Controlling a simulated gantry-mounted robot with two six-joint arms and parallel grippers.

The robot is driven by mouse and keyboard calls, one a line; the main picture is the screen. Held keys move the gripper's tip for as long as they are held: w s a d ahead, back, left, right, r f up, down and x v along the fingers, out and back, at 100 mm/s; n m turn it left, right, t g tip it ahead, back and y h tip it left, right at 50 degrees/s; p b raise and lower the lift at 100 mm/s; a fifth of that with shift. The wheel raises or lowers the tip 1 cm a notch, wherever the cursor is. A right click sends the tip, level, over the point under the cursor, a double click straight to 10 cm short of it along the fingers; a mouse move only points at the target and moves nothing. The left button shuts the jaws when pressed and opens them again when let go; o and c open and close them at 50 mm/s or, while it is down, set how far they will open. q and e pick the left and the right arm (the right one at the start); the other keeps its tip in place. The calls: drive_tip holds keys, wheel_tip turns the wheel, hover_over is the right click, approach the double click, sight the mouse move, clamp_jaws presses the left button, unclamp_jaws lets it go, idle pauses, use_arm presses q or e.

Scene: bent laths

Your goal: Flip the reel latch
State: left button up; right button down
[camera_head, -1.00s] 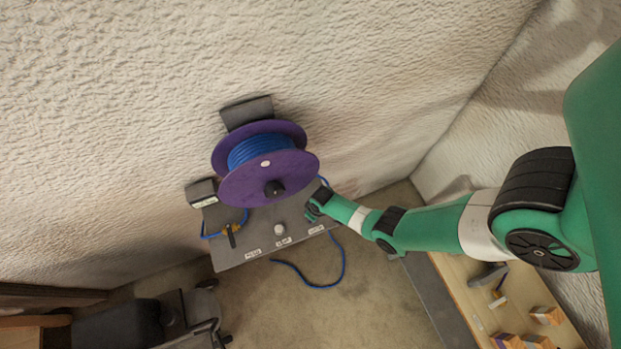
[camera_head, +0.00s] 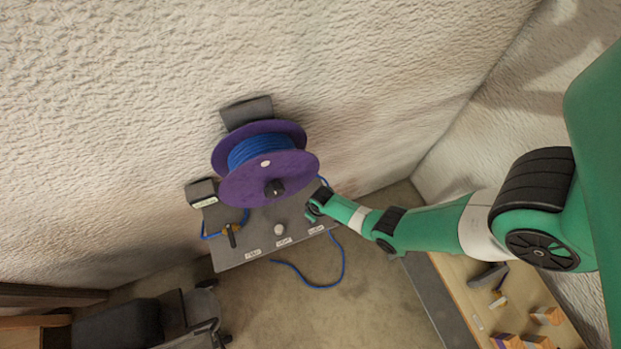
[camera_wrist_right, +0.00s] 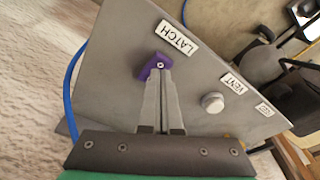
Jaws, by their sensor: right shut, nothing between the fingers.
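The purple latch (camera_wrist_right: 150,70) sits on the grey panel beside its LATCH label (camera_wrist_right: 177,38) in the right wrist view. My right gripper (camera_wrist_right: 160,72) is shut, with nothing between its fingers. Its fingertips overlap the latch in the picture; I cannot tell whether they touch it. In the head view my right gripper (camera_head: 311,214) is at the panel's right side and the latch is hidden there. The purple reel (camera_head: 265,178) with blue hose stands above the panel (camera_head: 245,240). My left gripper is not in view.
Blue hose (camera_head: 322,286) hangs below. A wooden bench (camera_head: 480,300) with blocks stands at lower right. A dark chair (camera_head: 150,322) is at lower left.

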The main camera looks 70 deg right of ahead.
drive_tip(key=shift+f+b, duration=0.9)
idle(0.5)
wheel_tip(320, 180, up, 7)
drive_tip(key=p, duration=0.7)
drive_tip(key=shift+r, duration=0.1)
idle(0.5)
